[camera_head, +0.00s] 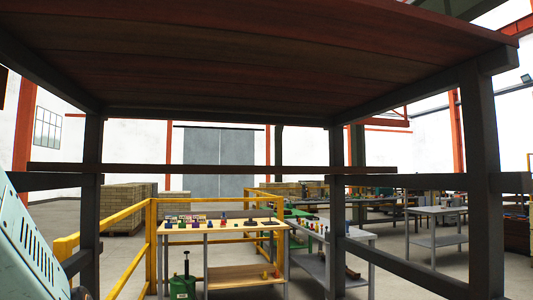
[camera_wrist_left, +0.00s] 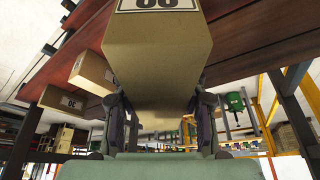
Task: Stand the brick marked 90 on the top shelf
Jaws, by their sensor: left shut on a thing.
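My left gripper (camera_wrist_left: 160,100) shows in the left wrist view with its two dark fingers on either side of a tan brick (camera_wrist_left: 158,55), shut on it. The brick has a black-framed white label at the top edge of the picture. The label is cut off, so I cannot read its number for sure. The dark reddish plank shelf (camera_wrist_left: 245,35) lies behind the brick; I cannot tell whether they touch. In the head view the underside of the plank shelf (camera_head: 260,60) fills the top. Neither gripper shows there.
Two other tan bricks, one plain-sided (camera_wrist_left: 92,72) and one with a label (camera_wrist_left: 60,98), are left of the held brick. In the head view, dark rack posts (camera_head: 485,170) and a crossbar (camera_head: 220,169) stand close, with a yellow railing (camera_head: 150,235) and a worktable (camera_head: 220,228) beyond.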

